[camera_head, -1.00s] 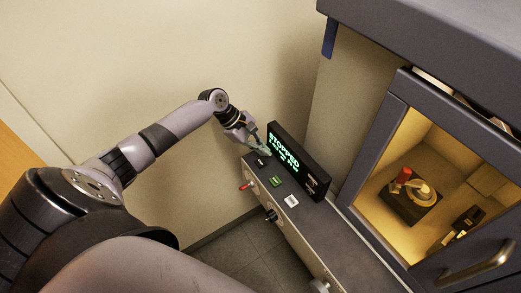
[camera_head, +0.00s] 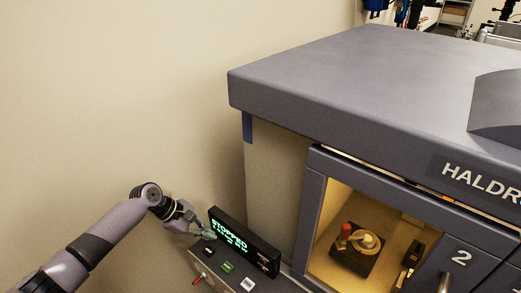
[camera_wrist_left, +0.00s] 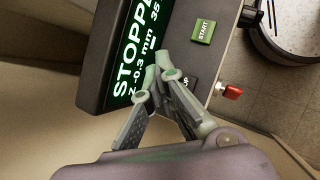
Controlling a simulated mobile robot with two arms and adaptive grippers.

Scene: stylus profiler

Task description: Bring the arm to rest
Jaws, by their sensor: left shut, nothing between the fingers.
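My left gripper (camera_head: 211,235) is at the left end of the control panel (camera_head: 271,286), close in front of the display (camera_head: 242,242). Whether the tips touch the panel is unclear. The green START button (camera_wrist_left: 203,31) lies beyond it, also visible in the head view (camera_head: 228,267). My right gripper is not in view.
The grey profiler cabinet (camera_head: 350,70) fills the right side. Its lit chamber holds a dark stage (camera_head: 355,252) behind a framed window. A red knob (camera_wrist_left: 229,91) sticks out of the panel's front. A bare wall (camera_head: 110,100) stands behind my arm.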

